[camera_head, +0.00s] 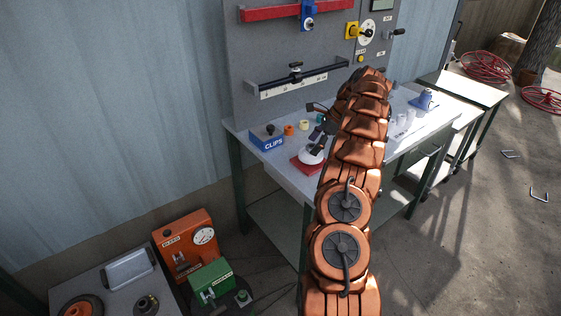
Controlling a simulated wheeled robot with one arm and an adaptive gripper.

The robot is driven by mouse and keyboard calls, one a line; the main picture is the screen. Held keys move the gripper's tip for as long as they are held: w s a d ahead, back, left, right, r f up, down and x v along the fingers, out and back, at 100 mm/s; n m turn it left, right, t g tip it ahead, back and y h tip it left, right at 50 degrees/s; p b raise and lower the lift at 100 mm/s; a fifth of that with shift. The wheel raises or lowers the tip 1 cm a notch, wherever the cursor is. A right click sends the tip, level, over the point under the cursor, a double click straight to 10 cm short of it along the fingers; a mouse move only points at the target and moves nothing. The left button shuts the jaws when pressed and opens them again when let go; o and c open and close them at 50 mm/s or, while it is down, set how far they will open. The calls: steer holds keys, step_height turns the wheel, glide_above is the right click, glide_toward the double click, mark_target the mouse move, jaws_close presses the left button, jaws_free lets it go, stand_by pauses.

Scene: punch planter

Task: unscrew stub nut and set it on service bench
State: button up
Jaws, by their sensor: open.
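My gripper (314,128) is open, its dark fingers spread above the workbench (281,171) near a white round piece (311,157) on a red base. Nothing shows held between the fingers. My copper arm hides part of the bench and part of the gripper. I cannot tell for certain which thing is the stub nut. A small dark fitting with a green base (243,297) sits low beside a green box (211,281). A dark round fitting (147,304) stands on a grey low table (92,284) at the lower left.
A blue CLIPS box (266,138), an orange ring (289,130) and a cream ring (304,125) stand on the workbench. A grey panel (262,60) rises behind it. An orange gauge unit (186,246) and a silver tray (129,269) are at lower left.

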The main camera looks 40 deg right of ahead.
steer(key=shift+m+b, duration=0.4)
steer(key=shift+b, duration=0.05)
